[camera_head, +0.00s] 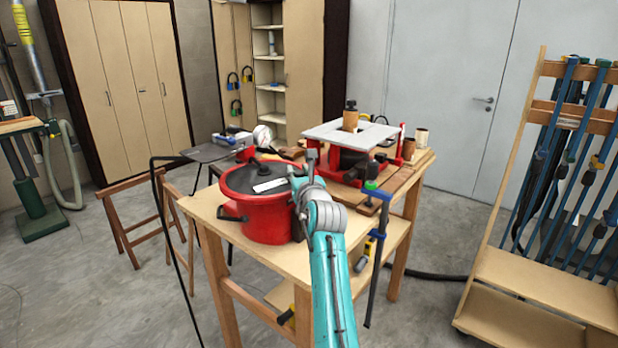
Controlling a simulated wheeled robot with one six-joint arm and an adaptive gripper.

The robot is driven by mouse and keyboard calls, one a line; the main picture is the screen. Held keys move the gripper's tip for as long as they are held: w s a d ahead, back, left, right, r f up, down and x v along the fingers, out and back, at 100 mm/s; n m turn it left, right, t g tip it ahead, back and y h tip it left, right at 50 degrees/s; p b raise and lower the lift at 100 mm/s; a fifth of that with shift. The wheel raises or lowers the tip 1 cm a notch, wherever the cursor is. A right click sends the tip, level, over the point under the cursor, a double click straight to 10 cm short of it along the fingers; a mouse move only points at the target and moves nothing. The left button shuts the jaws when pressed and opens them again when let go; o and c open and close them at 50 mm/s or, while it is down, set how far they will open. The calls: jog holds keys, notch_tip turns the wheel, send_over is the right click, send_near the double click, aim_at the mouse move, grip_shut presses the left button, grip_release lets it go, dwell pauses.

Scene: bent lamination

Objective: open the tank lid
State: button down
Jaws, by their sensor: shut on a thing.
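The red round tank (262,224) stands on the left part of the wooden workbench. Its dark lid (243,181) lies on top, within the red rim, with a white label on it. A black side handle sticks out at the tank's lower left. My teal arm comes up from the bottom of the picture. My gripper (311,166) is at the right edge of the lid, shut on the lid there. My wrist and fingers hide the exact contact and the tank's right side.
The workbench (275,284) also carries a red machine with a grey plate (349,134) right behind the tank. A blue clamp (376,258) hangs on the bench's right edge. A wooden rack of clamps (547,288) stands at right. Wooden trestles (133,219) stand at left.

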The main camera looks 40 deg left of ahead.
jog(key=c, duration=0.9)
grip_release()
jog(key=v, duration=1.2)
